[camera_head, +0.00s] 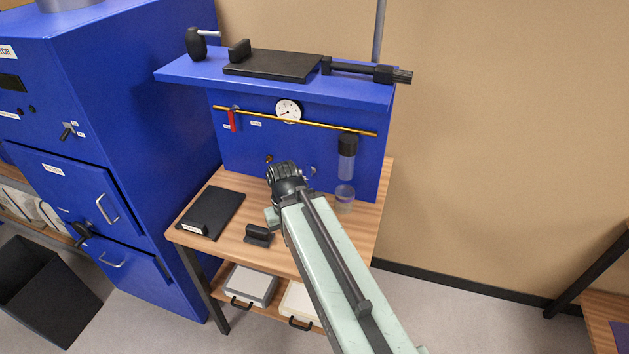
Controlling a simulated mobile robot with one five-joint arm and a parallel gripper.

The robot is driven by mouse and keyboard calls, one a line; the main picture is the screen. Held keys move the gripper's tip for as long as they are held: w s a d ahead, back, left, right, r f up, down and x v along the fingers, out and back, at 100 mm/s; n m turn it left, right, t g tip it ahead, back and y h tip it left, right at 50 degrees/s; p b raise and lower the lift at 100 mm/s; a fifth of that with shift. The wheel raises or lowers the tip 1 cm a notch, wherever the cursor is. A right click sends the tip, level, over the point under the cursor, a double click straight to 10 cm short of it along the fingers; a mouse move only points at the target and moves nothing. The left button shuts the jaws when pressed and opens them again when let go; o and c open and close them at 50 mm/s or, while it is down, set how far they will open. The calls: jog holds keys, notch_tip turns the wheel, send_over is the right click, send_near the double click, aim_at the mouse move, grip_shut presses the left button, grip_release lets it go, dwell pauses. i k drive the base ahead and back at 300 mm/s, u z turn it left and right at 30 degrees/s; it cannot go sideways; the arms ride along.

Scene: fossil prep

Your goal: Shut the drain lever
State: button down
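A small red lever (232,120) hangs down at the left end of the brass pipe (330,124) on the front of the blue unit (205,68). A small white label beside it is too small to read, so I cannot tell for sure that it is the drain lever. A small dark fitting (268,158) sits lower on the blue panel, just above my gripper. My gripper (283,168) is in front of the lower panel, below and right of the red lever and apart from it. I see it from behind, and its fingers are bunched and dark, so its opening is unclear.
A round gauge (288,110) sits on the pipe. A clear black-topped cylinder (347,157) hangs at right above a clear jar (344,196). A black folder-like pad (211,213) and a black block (258,235) lie on the wooden bench (228,249). A blue cabinet (125,120) stands left.

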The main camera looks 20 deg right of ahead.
aim_at(309, 171)
jog(key=u, duration=2.7)
jog(key=k, duration=1.1)
jog(key=z, duration=0.6)
jog(key=i, duration=1)
jog(key=u, duration=0.05)
